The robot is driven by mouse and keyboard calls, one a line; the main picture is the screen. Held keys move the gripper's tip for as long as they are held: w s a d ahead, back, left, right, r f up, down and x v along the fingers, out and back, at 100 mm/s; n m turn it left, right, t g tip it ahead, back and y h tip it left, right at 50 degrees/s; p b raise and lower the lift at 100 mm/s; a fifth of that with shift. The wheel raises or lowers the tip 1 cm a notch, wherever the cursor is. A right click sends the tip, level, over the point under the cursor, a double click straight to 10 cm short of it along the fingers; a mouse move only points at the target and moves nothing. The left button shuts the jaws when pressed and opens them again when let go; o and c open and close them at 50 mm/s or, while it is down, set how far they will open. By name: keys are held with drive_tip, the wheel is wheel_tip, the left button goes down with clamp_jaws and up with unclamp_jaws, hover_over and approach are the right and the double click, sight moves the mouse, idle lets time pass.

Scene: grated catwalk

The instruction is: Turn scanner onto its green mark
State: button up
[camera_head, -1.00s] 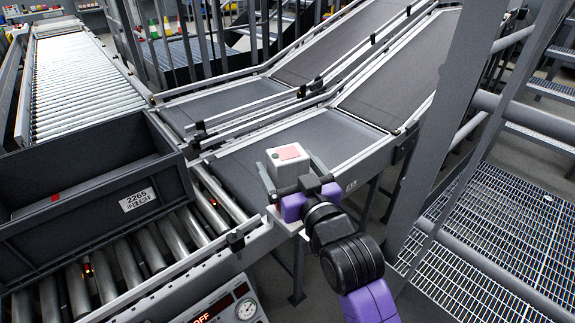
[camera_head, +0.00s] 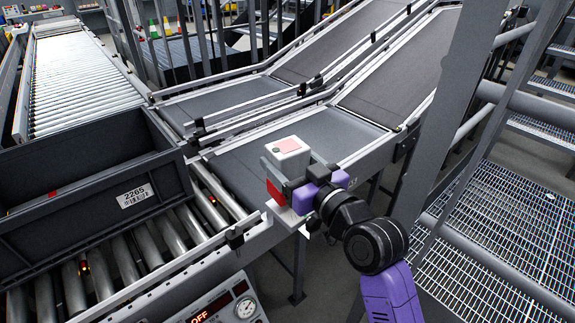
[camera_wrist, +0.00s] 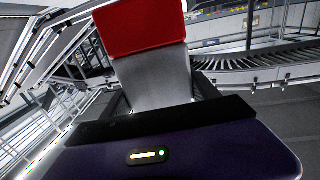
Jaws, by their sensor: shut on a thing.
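The scanner is a small light-grey box (camera_head: 288,148) with a pinkish patch on top and a red face (camera_head: 275,192) on its lower left side. It stands upright by the near rail of the belt conveyor. My purple and black gripper (camera_head: 296,181) reaches it from the right and is shut on its sides. In the wrist view the scanner's grey wall (camera_wrist: 158,80) rises between the dark fingers, with the red part (camera_wrist: 138,28) at its top. The scanner's underside is hidden. I cannot make out a green mark in either view.
A dark tote (camera_head: 85,200) labelled 2265 sits on rollers (camera_head: 125,262) at the left. A control panel (camera_head: 222,302) reading OFF is at the front. Grey posts and railings (camera_head: 450,130) stand close at the right beside a grating. The belt (camera_head: 335,135) behind the scanner is clear.

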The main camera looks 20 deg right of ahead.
drive_tip(key=shift+d+f+n+y+b, duration=0.1)
drive_tip(key=shift+f+n+y+b, duration=0.25)
drive_tip(key=shift+y+b, duration=0.4)
drive_tip(key=shift+r+n+y+b, duration=0.25)
drive_tip(key=shift+n+y+b, duration=0.1)
drive_tip(key=shift+b, duration=0.05)
drive_tip(key=o, duration=1.4)
drive_tip(key=shift+c, duration=0.2)
